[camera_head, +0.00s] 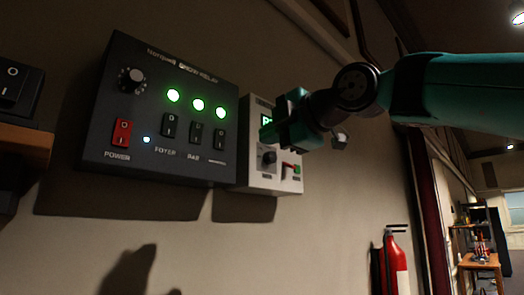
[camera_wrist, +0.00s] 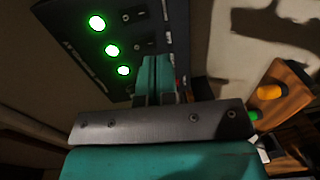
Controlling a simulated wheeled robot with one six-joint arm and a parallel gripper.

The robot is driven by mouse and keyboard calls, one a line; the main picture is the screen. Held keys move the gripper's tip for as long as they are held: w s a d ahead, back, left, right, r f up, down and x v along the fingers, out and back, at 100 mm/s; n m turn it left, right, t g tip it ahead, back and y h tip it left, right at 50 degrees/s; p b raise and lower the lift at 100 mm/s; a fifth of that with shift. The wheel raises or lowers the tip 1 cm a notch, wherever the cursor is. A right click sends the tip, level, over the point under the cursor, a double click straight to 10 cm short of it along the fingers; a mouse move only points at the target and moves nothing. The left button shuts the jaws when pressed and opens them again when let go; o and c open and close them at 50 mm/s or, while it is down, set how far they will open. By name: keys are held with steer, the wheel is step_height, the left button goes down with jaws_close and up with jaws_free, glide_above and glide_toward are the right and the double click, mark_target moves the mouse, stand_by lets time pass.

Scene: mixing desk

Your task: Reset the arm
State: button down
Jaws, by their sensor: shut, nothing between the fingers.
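My gripper (camera_head: 272,133) is shut and empty at the end of my green arm. In the head view it is in front of the upper part of a light grey control box (camera_head: 273,184) and hides part of it. In the wrist view my gripper's green fingers (camera_wrist: 155,75) are together, in front of the lower edge of a dark relay panel (camera_wrist: 155,14). In the head view the relay panel (camera_head: 190,75) is on the wall with three lit green lamps, a knob, a red POWER switch (camera_head: 121,132) and several black switches. I cannot tell whether my fingertips touch anything.
A red fire extinguisher (camera_head: 396,260) is on the wall at lower right. A wooden shelf (camera_head: 25,138) with a black switch box (camera_head: 14,85) is at far left. A wooden piece with an orange button (camera_wrist: 270,92) and a green one shows in the wrist view. The wall below the panel is clear.

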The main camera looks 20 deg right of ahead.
stand_by(0.7)
steer(key=s+a+f+m+g, duration=0.1)
steer(key=a+f+m+g, duration=0.15)
steer(key=f, duration=0.65)
steer(key=s+a+f+m+g, duration=0.1)
steer(key=f+m+g, duration=0.2)
steer(key=f, duration=0.7)
steer(key=s+a+f+m+g, duration=0.1)
steer(key=a+f+m+g, duration=0.15)
steer(key=f, duration=0.65)
steer(key=s+f+m+g+h, duration=0.1)
steer(key=s+f+m+g, duration=0.6)
steer(key=s+f, duration=0.9)
step_height(320, 180, down, 2)
steer(key=shift+s+a+f+g+h, duration=0.2)
steer(key=shift+a+f+g+h, duration=0.1)
steer(key=shift+g, duration=0.2)
steer(key=shift+d, duration=0.15)
